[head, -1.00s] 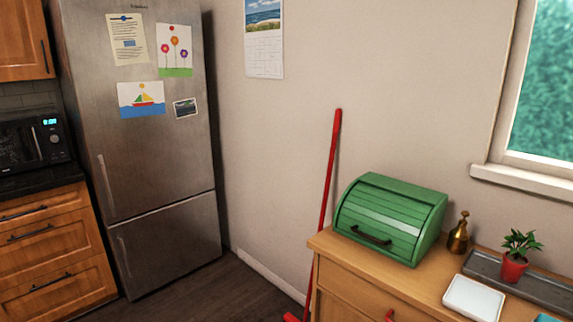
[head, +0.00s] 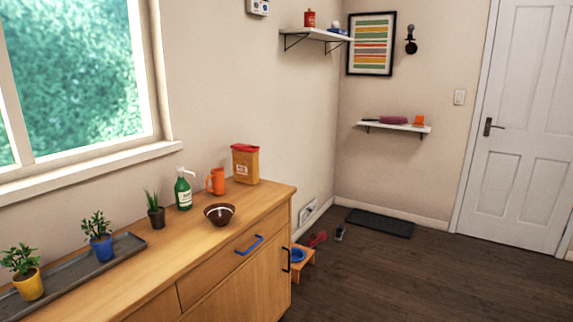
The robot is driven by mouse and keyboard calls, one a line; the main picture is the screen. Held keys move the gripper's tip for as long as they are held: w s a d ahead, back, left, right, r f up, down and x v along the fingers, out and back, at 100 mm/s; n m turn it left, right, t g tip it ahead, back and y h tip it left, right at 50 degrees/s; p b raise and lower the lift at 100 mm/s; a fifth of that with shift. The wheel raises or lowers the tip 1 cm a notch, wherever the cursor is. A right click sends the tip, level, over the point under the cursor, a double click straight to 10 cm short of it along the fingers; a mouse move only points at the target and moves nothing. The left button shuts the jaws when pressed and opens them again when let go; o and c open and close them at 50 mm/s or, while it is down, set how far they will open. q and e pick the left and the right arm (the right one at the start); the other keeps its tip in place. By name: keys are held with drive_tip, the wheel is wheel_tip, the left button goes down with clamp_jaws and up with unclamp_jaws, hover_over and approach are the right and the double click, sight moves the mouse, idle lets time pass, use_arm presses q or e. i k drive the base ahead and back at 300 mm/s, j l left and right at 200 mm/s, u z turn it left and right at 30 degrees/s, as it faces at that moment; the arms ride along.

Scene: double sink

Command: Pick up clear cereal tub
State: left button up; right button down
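A cereal tub (head: 245,165) with a red lid and an orange-brown body with a pale label stands upright at the back right end of the wooden counter. Neither of my grippers shows in the head view.
A green pump bottle (head: 183,189) and potted plants on a grey tray (head: 121,250) line the counter (head: 190,252) to the left. Open floor (head: 420,275) lies right.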

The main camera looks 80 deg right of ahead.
sight(245, 158)
drive_tip(key=z, duration=2.5)
drive_tip(key=i+l, duration=0.2)
drive_tip(key=i, duration=0.15)
drive_tip(key=u, duration=0.05)
